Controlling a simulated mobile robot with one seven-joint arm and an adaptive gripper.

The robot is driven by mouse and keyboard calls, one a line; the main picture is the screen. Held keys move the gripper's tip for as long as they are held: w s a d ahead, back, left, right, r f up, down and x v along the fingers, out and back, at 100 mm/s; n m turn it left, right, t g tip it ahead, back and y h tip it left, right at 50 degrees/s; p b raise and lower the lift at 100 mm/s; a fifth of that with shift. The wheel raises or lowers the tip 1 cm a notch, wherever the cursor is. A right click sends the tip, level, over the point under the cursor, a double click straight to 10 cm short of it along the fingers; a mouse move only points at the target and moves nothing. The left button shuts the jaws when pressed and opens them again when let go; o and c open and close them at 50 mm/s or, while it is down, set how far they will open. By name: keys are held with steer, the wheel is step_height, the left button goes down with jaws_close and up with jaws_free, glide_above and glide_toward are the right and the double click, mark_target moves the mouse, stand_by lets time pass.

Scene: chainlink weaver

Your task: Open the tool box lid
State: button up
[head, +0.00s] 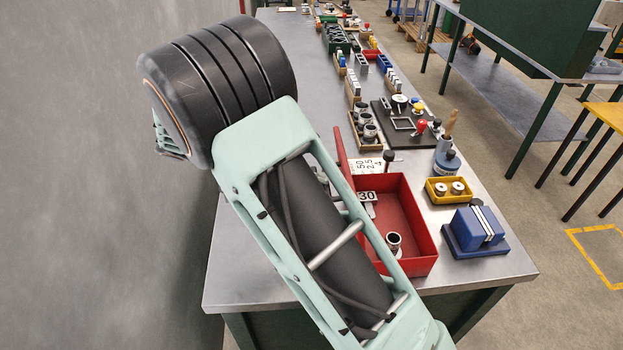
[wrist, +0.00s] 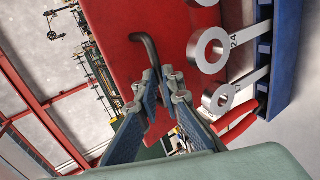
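The red tool box (head: 418,262) stands at the near end of the metal bench, right of my arm in the head view. Its inside shows from above. A narrow red panel (head: 341,150), apparently the raised lid seen nearly edge-on, stands at its far left. In the wrist view the red lid face (wrist: 120,25) fills the middle, with a dark bent handle (wrist: 146,44) on it. My gripper (wrist: 160,78) has its fingertips close together with the handle running between them, and looks shut on it. My arm hides the gripper and part of the box in the head view.
A small cylinder (head: 393,242) is in the box. Right of it are a yellow tray (head: 449,199) and a blue block (head: 477,229). A blue rack (wrist: 285,60) with wrenches shows in the wrist view. A grey wall (head: 90,230) is at left; more tools line the bench beyond.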

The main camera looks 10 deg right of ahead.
steer(key=o, duration=0.5)
steer(key=shift+s+d+f, duration=0.1)
steer(key=shift+d+f, duration=0.45)
steer(key=shift+f, duration=0.05)
steer(key=shift+a, duration=0.15)
steer(key=v, duration=1.2)
steer(key=shift+r, duration=0.25)
steer(key=shift+w, duration=0.2)
